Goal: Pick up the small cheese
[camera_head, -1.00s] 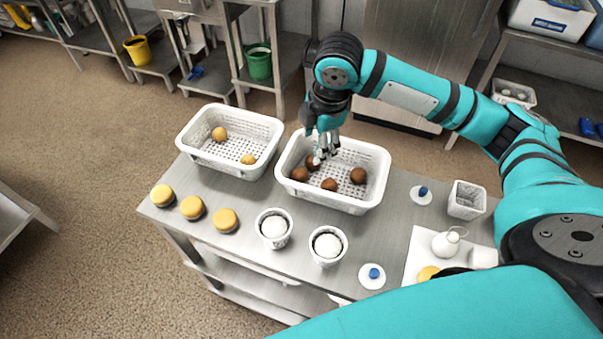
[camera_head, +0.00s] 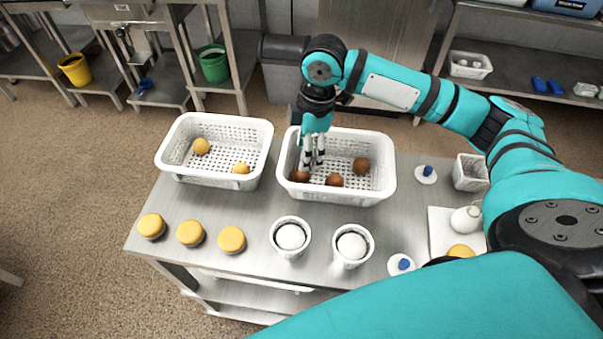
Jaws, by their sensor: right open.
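Several brown round pieces lie in the right white perforated basket (camera_head: 378,190), among them one at its right (camera_head: 361,165) and one at its front (camera_head: 334,180). My right gripper (camera_head: 314,165) points down into this basket, open, its fingers close to a brown piece (camera_head: 300,176) at the left. I cannot tell whether the fingers touch it. Three yellow discs with dark lower edges stand on the table at the front left, one of them at the left end (camera_head: 151,227). Which piece is the small cheese is not clear. My left gripper is not in view.
The left white basket (camera_head: 262,140) holds two yellow-orange round pieces. Two white cups (camera_head: 291,237) with white balls stand at the front of the steel table (camera_head: 200,208). A square white container (camera_head: 470,172) and blue-knobbed lids (camera_head: 426,174) are at the right.

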